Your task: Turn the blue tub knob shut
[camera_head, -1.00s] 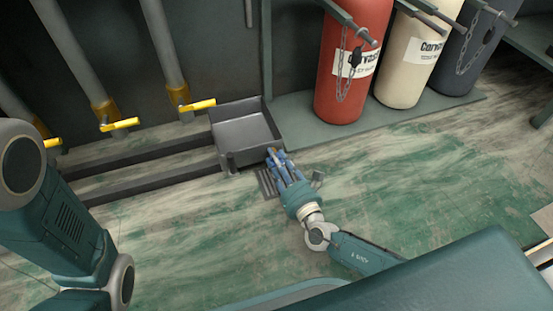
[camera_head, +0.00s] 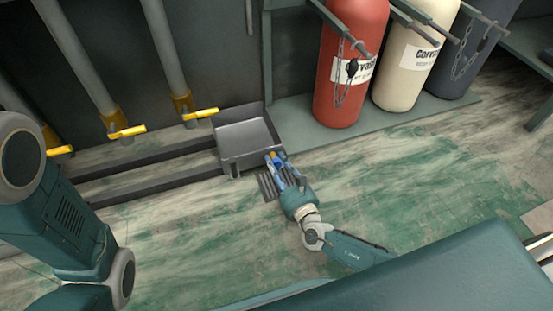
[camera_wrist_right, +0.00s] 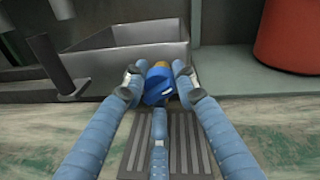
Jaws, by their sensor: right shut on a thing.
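The blue knob (camera_wrist_right: 158,84) shows in the right wrist view at the front wall of the grey tub (camera_wrist_right: 125,55), with a brass-coloured part behind it. My right gripper (camera_wrist_right: 160,82) has blue fingers with grey tips and is shut on the knob, with tips on its left and right sides and another finger below. In the head view the right gripper (camera_head: 274,157) is low at the front right corner of the tub (camera_head: 222,146). Its fingers hide most of the knob there. My left arm shows at the left; its gripper is out of the picture.
A dark slotted grate (camera_head: 268,186) lies on the floor beside the right gripper. Several pipes with yellow handles (camera_head: 127,132) stand left of the tub. Red (camera_head: 346,70), cream (camera_head: 402,75) and dark cylinders stand behind on a low platform. The floor to the right is open.

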